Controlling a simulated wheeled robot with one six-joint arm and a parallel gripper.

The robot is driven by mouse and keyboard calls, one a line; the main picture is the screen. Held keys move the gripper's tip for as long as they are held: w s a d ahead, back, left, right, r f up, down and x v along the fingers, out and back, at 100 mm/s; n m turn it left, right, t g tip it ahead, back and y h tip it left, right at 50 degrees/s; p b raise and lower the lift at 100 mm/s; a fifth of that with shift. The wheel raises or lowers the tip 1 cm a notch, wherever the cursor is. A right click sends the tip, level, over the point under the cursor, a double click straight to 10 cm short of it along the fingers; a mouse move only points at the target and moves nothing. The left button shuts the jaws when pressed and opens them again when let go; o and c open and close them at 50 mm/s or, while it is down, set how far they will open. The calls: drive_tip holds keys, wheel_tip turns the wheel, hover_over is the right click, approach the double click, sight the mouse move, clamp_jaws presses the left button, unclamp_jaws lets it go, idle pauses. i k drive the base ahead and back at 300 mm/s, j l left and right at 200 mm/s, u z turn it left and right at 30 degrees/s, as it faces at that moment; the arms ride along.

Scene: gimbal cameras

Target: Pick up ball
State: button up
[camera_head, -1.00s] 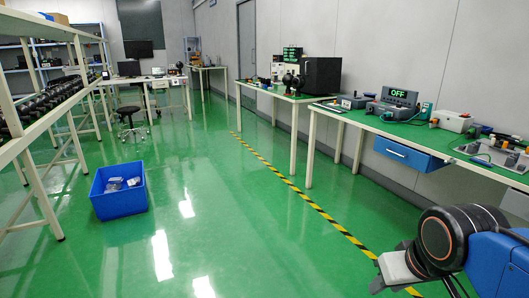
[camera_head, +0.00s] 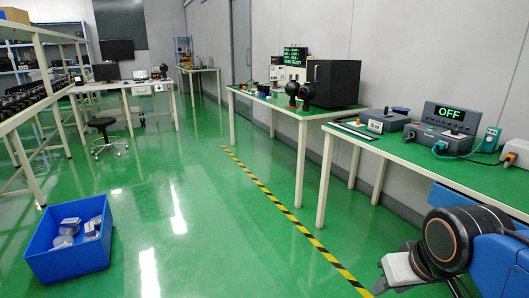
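Two dark round objects, which may be balls, sit near the front edge of the middle green-topped table (camera_head: 240,91): one round shape (camera_head: 292,88) and another beside it (camera_head: 306,92). They are too small to tell exactly. My gripper (camera_head: 384,287) is at the bottom right, low and close to the camera, far from that table. Its pale end piece shows, but its fingers are partly cut off or unclear. Nothing is visibly held.
A blue crate (camera_head: 28,262) with packaged items stands on the floor at lower left. A near workbench (camera_head: 395,152) with devices is at right. Shelving (camera_head: 62,92) and a stool (camera_head: 101,124) are at left. The green floor between is clear, with a yellow-black stripe (camera_head: 285,212).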

sight(306, 91)
drive_tip(key=i, duration=1.85)
